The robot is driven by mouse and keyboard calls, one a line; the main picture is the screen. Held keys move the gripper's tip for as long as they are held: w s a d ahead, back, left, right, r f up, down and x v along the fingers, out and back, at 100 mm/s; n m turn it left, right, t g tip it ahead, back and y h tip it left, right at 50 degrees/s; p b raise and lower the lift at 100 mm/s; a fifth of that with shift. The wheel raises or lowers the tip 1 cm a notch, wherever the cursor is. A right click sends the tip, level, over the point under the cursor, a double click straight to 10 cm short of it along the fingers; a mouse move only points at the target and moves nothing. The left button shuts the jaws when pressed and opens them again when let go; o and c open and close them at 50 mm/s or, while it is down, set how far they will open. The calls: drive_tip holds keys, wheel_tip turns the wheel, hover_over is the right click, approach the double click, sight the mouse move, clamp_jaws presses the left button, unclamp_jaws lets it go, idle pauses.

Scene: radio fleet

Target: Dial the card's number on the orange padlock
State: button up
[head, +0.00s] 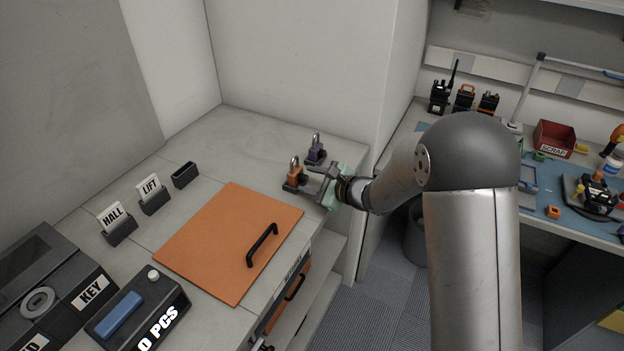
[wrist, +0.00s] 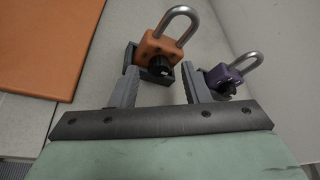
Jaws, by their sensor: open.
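The orange padlock (head: 295,173) stands in a dark holder at the back of the grey counter. In the wrist view the orange padlock (wrist: 162,48) has its silver shackle up and a black dial (wrist: 159,65) facing my gripper. My gripper (head: 311,179) is open, just in front of this padlock. In the wrist view its two fingers (wrist: 160,80) point at the padlock's lower part, one to each side of the dial, not closed on it. The dial's marks are too small to read. Two cards, HALL (head: 112,216) and LIFT (head: 150,188), stand in black holders; no number is legible on them.
A purple padlock (head: 316,150) stands close behind the orange one; it is by the right finger in the wrist view (wrist: 226,76). An orange panel with a black handle (head: 229,240) lies on the counter. An empty black holder (head: 185,175) stands beyond LIFT.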

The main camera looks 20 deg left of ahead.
clamp_jaws()
drive_tip(key=m+g+p, duration=0.1)
drive_tip(key=m+p, duration=0.1)
drive_tip(key=p, duration=0.1)
drive_tip(key=shift+w+d+r+m+g, duration=0.2)
drive_tip(key=shift+r+m+g, duration=0.1)
drive_tip(key=shift+g, duration=0.1)
drive_tip(key=m+g+p, duration=0.2)
drive_tip(key=p, duration=0.1)
drive_tip(key=shift+w, duration=0.15)
drive_tip(key=shift+w+m+g+y+p, duration=0.15)
drive_tip(key=shift+m+g+y+p, duration=0.3)
drive_tip(key=shift+m+p, duration=0.6)
drive_tip(key=shift+w+f+m+g+y+p, duration=0.15)
drive_tip(key=shift+m+g+p, duration=0.3)
drive_tip(key=shift+m, duration=0.25)
drive_tip(key=shift+f+m+g+y+p, duration=0.15)
drive_tip(key=shift+m+g+p, duration=0.2)
drive_tip(key=shift+m+g, duration=0.25)
drive_tip(key=shift+m, duration=0.25)
